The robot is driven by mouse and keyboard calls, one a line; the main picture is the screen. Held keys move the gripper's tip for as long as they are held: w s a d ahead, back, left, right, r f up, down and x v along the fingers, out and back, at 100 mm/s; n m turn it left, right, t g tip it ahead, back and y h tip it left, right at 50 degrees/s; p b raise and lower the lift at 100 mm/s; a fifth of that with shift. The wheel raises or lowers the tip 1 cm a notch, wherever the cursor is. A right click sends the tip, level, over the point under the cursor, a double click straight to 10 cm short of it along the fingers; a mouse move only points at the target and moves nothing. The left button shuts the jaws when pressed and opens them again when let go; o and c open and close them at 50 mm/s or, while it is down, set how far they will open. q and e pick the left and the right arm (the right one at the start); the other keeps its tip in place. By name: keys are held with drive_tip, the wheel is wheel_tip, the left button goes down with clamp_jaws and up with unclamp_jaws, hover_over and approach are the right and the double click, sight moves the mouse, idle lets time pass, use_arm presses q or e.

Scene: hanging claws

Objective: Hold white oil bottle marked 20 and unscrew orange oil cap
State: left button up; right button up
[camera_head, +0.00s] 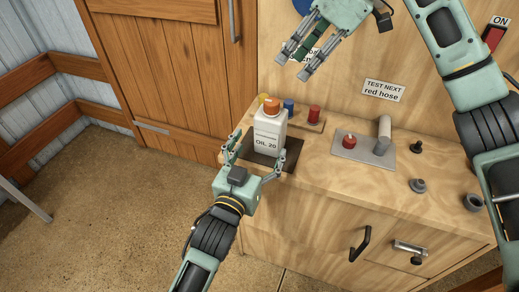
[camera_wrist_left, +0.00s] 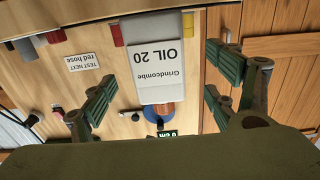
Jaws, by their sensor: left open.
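In the left wrist view the bottle (camera_wrist_left: 158,62) appears upside down between the open fingers (camera_wrist_left: 160,97), with the orange cap (camera_wrist_left: 163,111) partly hidden. My right gripper (camera_head: 293,60) is raised above and behind the bottle, its fingers apart and nothing between them.
Yellow, blue and red items (camera_head: 289,107) stand behind the bottle. To the right are a metal plate (camera_head: 363,147) with a red knob and grey pipe, and small dark fittings (camera_head: 417,186). A panel with a "red hose" sign (camera_head: 383,90) rises behind.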

sight(271, 130)
use_arm(q)
drive_tip(key=shift+w+d+r, duration=0.1)
drive_tip(key=shift+w+d, duration=0.1)
drive_tip(key=shift+d, duration=0.05)
drive_tip(key=shift+x, duration=3.55)
drive_tip(key=shift+c, duration=0.5)
clamp_jaws()
